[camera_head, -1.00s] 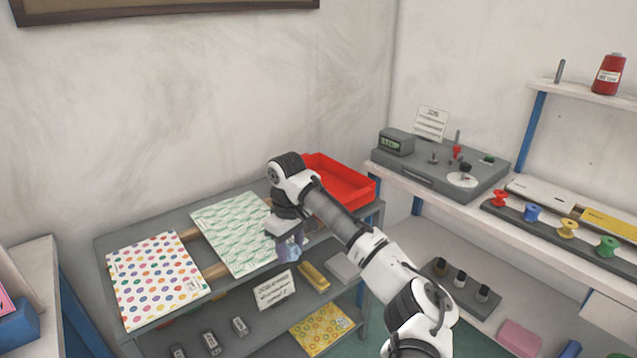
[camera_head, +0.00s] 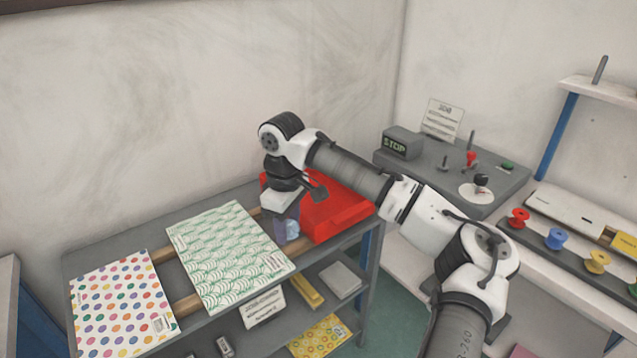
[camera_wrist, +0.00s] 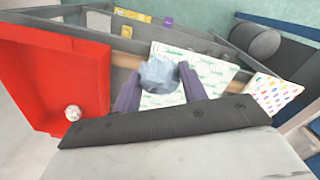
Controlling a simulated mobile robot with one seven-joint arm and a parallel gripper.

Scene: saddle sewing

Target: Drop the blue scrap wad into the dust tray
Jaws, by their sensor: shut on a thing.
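The blue scrap wad (camera_wrist: 159,73) is a crumpled light-blue lump held between the fingertips of my gripper (camera_wrist: 157,86) in the wrist view. In the head view my gripper (camera_head: 287,228) points down beside the left edge of the red dust tray (camera_head: 335,215), above the shelf top; the wad there is mostly hidden by the fingers. In the wrist view the tray (camera_wrist: 65,60) lies to the left of the wad, apart from it. A small pale ball (camera_wrist: 72,113) lies inside the tray.
A green-patterned sheet (camera_head: 225,255) and a dotted sheet (camera_head: 122,305) lie on the grey rack left of my gripper. A small sign (camera_head: 262,308) hangs on the rack's front. A grey machine with a STOP display (camera_head: 402,142) stands on the right-hand bench.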

